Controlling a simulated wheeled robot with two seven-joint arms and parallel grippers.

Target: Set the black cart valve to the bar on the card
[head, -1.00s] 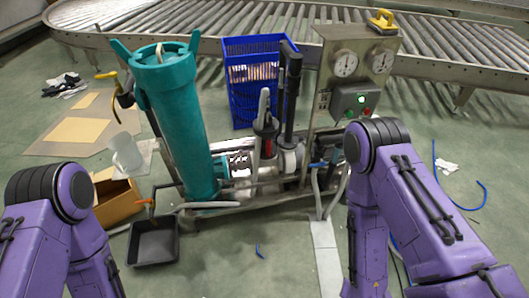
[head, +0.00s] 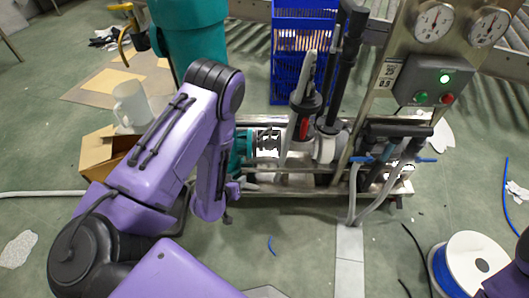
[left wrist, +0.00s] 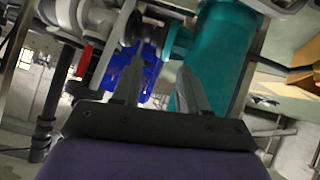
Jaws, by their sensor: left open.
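On the pump cart (head: 300,190), a black valve-like fitting (head: 305,103) with a grey lever pointing up and a red part below stands left of a tall black pipe. I cannot be sure that it is the task's valve. Two round gauges (head: 432,20) sit on the steel panel, with a small printed label (head: 388,74) below; I cannot read any bar or setting. My left gripper (head: 230,205) is low in front of the cart's left part, mostly hidden by its arm. In the left wrist view its fingers (left wrist: 158,80) are apart and empty, towards the teal cylinder (left wrist: 222,50) and dark round fittings (left wrist: 135,28). My right gripper is out of view.
A control box (head: 435,82) with a lit green lamp is on the panel. Grey hoses (head: 385,190) hang at the cart's right. A blue crate (head: 290,75) stands behind. A cable reel (head: 470,265), a cardboard box (head: 97,152) and a white jug (head: 131,103) are on the floor.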

